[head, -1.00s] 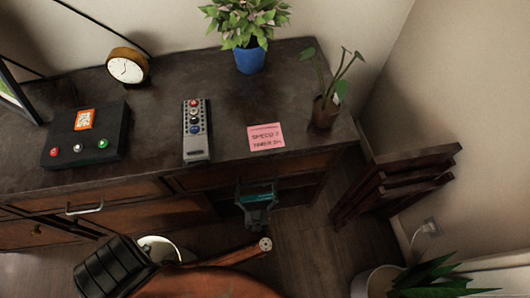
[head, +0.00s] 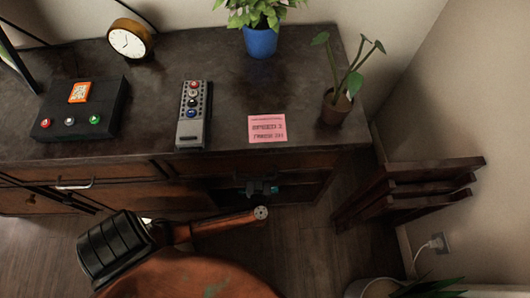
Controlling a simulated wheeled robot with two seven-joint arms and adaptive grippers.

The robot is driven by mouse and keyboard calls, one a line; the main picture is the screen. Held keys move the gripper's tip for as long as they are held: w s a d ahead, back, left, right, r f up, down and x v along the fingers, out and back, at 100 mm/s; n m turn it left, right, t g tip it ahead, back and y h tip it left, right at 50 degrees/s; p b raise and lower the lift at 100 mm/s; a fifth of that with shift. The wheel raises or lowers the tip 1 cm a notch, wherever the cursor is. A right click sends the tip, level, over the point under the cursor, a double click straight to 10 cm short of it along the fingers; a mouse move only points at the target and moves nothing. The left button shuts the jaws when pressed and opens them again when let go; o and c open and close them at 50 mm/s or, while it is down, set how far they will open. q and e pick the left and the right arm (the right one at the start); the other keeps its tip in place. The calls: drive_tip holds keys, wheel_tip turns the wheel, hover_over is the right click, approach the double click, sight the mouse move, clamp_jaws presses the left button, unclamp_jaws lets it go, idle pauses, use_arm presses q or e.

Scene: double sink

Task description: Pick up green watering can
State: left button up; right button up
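A small teal-green thing (head: 274,189) shows in the dark open compartment of the cabinet. It may be part of the watering can, but too little of it shows to be sure. A dark gripper (head: 259,188), which seems to be my left one, is at the compartment's opening, just left of the teal thing. I cannot tell whether its fingers are open or shut, or whether they touch it. My arm comes in from the lower left. My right gripper is not in view.
The dark cabinet top (head: 160,75) holds a button box (head: 82,108), a clock (head: 130,39), a remote-like panel (head: 194,115), a pink note (head: 267,128) and two potted plants (head: 261,42) (head: 336,106). A wooden rack (head: 415,190) stands at the right. Floor (head: 315,240) is clear before the cabinet.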

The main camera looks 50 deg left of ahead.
use_arm(q)
drive_tip(key=shift+r, duration=0.1)
drive_tip(key=c, duration=1.6)
drive_tip(key=shift+w, duration=0.1)
drive_tip(key=shift+c, duration=0.5)
drive_tip(key=shift+r, duration=0.15)
